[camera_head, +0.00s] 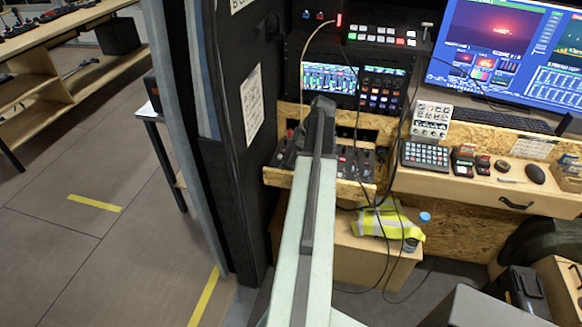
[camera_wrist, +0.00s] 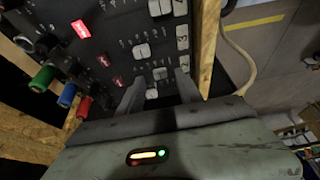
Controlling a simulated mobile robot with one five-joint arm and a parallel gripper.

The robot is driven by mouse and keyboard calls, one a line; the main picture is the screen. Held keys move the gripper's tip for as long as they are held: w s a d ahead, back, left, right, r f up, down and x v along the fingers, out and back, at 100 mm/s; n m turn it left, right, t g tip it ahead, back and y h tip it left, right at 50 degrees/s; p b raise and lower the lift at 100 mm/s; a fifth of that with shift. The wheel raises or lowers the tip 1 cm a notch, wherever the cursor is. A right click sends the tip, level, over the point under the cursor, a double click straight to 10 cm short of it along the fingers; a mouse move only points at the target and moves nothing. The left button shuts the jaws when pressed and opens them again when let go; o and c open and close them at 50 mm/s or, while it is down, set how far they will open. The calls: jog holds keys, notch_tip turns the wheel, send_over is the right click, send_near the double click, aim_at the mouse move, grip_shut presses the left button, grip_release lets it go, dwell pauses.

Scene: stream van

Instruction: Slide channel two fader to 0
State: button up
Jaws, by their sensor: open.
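The mixer panel (camera_wrist: 120,30) is a dark sloped board with several white fader caps and red-lit buttons, filling the upper part of the wrist view. In the head view it (camera_head: 285,155) sits in a wooden frame, partly hidden behind my arm. My gripper (camera_wrist: 158,90) is open over the panel, its two grey fingers pointing at it. Whether the fingers touch either cap is unclear. My gripper's fingertips are hidden in the head view.
Green (camera_wrist: 42,79), blue (camera_wrist: 67,95) and red plugs stand up at the panel's left side. A wooden edge (camera_wrist: 208,45) and a pale cable (camera_wrist: 240,65) run along its right. A dark padded wall (camera_head: 240,130) stands left of my arm.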

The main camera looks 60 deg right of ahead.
jog(key=shift+b+x, duration=0.3)
jog(key=shift+x, duration=0.6)
jog(key=shift+r, duration=0.1)
grip_shut()
dwell(0.6)
